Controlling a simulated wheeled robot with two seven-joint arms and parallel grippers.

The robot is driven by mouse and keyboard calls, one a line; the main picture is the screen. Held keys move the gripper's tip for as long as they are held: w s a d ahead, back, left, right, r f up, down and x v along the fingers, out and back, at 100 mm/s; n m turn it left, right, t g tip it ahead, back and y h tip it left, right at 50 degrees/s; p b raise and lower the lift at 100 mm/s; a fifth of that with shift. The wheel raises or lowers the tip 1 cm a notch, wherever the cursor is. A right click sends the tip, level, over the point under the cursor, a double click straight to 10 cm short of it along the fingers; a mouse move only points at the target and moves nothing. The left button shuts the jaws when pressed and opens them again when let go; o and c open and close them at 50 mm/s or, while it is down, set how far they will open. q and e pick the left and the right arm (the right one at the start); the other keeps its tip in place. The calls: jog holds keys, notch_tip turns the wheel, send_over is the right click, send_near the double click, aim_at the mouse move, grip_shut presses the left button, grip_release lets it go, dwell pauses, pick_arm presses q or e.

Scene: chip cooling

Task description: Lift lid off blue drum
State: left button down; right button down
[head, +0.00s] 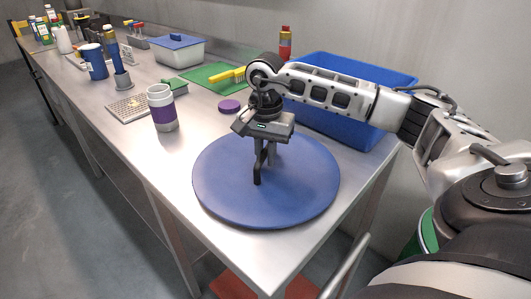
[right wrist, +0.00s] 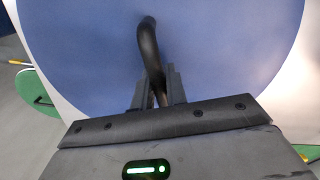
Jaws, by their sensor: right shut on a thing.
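The blue lid (head: 215,180) is a large flat round disc with a dark bent handle (head: 257,178) on top. It is at the near end of the steel table, roughly level; I cannot tell whether it rests on the table or hangs just above it. My right gripper (head: 267,153) points down over the lid and is shut on its handle. In the right wrist view the handle (right wrist: 148,45) runs between the fingers (right wrist: 158,90), with the blue lid (right wrist: 85,50) behind. I cannot make out the blue drum's body. My left gripper is not in view.
A blue bin (head: 330,75) stands behind my right arm. A purple-banded cup (head: 161,108), a purple disc (head: 229,106), a yellow brush (head: 228,77) and a green board (head: 205,74) lie farther back. A green drum (head: 428,236) is at lower right.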

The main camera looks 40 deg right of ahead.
aim_at(266, 150)
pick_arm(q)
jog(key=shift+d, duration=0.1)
pick_arm(e)
jog(key=c, duration=1.3)
grip_release()
jog(key=shift+c, duration=0.2)
jog(key=shift+f, duration=0.1)
